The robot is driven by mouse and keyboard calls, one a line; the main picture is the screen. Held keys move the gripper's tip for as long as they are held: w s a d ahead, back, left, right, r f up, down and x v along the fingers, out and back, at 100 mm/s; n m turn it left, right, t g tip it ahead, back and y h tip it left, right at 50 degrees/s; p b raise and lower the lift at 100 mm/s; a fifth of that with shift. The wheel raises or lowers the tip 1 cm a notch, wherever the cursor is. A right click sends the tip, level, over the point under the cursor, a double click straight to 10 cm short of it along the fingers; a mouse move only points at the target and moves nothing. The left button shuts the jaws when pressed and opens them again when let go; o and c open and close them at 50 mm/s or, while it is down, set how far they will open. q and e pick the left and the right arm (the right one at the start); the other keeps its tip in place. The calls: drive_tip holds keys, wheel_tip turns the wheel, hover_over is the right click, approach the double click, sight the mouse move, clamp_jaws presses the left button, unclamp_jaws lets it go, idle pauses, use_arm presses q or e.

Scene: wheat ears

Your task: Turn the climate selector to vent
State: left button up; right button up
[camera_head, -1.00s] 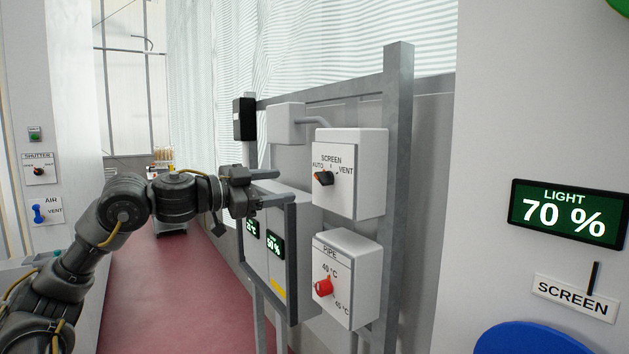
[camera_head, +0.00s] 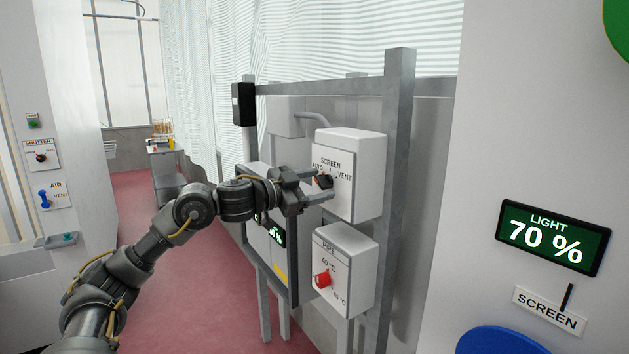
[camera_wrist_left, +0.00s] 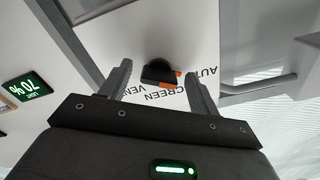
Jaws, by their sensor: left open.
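The climate selector is a black knob with orange marks (camera_head: 324,181) on a white box labelled SCREEN (camera_head: 344,205). AUTO is printed at its left and VENT at its right. In the left wrist view the knob (camera_wrist_left: 158,68) shows its orange marks on the AUTO side. My left gripper (camera_head: 321,188) is at the box face, partly covering the knob in the head view. In the left wrist view my left gripper (camera_wrist_left: 158,72) is open, one finger on each side of the knob. I cannot tell whether either finger touches it. My right gripper is not in view.
A PIPE box with a red knob (camera_head: 321,279) sits just below. A grey frame post (camera_head: 398,150) stands right of the boxes. A panel with green displays (camera_head: 277,235) is under my left forearm. The red floor aisle (camera_head: 185,285) is open at left.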

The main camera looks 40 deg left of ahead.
use_arm(q)
drive_tip(key=c, duration=1)
